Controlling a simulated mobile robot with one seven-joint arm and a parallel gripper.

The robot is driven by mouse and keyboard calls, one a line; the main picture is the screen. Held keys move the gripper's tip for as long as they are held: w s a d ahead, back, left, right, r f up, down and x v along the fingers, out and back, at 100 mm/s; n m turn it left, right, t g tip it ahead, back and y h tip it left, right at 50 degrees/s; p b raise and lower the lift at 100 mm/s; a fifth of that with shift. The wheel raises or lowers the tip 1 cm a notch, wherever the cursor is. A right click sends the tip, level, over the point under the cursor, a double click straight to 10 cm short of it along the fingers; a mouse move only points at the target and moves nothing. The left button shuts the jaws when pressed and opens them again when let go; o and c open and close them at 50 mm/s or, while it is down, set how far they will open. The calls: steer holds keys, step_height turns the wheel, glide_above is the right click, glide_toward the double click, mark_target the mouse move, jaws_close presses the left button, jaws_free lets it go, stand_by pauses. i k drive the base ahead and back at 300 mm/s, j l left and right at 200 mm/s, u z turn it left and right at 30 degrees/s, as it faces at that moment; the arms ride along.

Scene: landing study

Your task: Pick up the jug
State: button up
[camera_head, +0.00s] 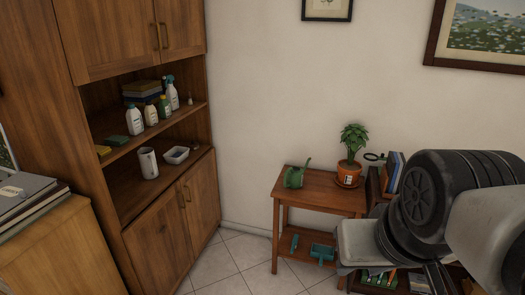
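A pale grey-white jug (148,163) stands upright on the lower open shelf of the wooden cabinet at the left. My arm comes in from the right edge, and part of my gripper (438,278) shows low at the right, cut off by the bottom edge. It is far to the right of the jug and apart from it. Its fingers are too dark and cut off to tell if they are open.
A wooden side table (322,190) holds a green watering can (297,177) and a potted plant (349,172). Tiled floor (233,262) is clear between cabinet and table.

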mark_target(146, 155)
steer(key=i+u, duration=0.15)
steer(key=i, duration=0.3)
steer(key=i+u, duration=0.3)
steer(key=i, duration=0.15)
steer(key=i+l+u, duration=0.15)
steer(key=i+u, duration=0.15)
steer(key=i+l+u, duration=0.3)
steer(key=i, duration=0.2)
steer(key=i+u, duration=0.3)
steer(key=i, duration=0.2)
steer(key=i+l+u, duration=0.25)
steer(key=i, duration=0.3)
steer(key=i+l+u, duration=0.15)
steer(key=i+u, duration=0.15)
steer(key=i, duration=0.2)
